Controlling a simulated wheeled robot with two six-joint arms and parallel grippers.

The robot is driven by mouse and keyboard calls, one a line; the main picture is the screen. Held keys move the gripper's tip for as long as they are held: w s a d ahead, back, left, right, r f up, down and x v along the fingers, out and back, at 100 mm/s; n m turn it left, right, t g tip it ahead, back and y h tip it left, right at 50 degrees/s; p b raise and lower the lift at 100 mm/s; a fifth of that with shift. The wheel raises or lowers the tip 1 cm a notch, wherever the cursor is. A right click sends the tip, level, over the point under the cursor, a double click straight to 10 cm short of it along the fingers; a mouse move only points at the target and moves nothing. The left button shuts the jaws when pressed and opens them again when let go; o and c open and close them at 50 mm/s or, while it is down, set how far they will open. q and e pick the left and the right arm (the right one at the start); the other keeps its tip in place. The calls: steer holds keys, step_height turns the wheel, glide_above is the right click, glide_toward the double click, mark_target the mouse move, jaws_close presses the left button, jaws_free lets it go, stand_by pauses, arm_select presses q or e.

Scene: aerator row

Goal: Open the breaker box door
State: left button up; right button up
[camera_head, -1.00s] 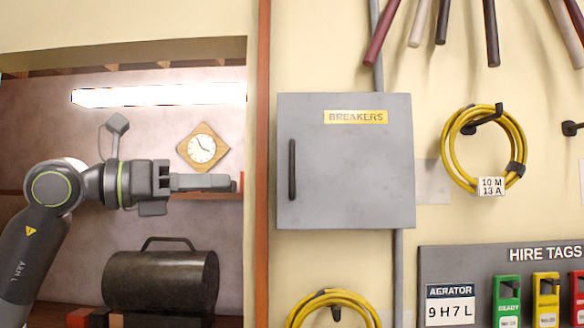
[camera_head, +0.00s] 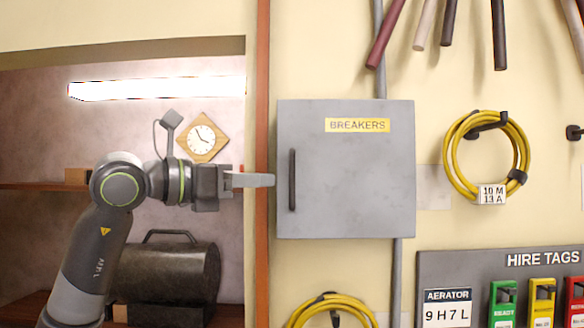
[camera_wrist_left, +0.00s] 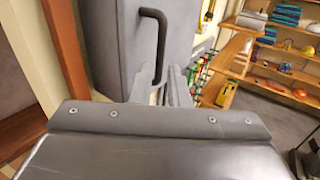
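The grey breaker box (camera_head: 350,180) is fixed to the wall, its door shut flat, with a yellow BREAKERS label (camera_head: 357,125). A dark vertical bar handle (camera_head: 292,180) is on the left side of the door. My left gripper (camera_head: 272,180) points right, its fingertips at the box's left edge, a little left of the handle in the head view. In the left wrist view, the fingers (camera_wrist_left: 161,84) are apart with a gap between them, and the handle (camera_wrist_left: 162,40) stands ahead, lined up with the gap. No grip on the handle shows. My right gripper is not seen.
A wooden post (camera_head: 262,130) runs just left of the box, beside a recess with a clock (camera_head: 203,139) and a dark drum (camera_head: 165,272). A HIRE TAGS board (camera_head: 470,262) is lower right.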

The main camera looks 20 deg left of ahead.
mark_target(292, 206)
arm_select(q)
steer(key=p+x, duration=0.3)
steer(key=x, duration=0.3)
steer(key=shift+r, duration=0.1)
steer(key=shift+w+d, duration=0.4)
steer(key=shift+w, duration=0.05)
jaws_close()
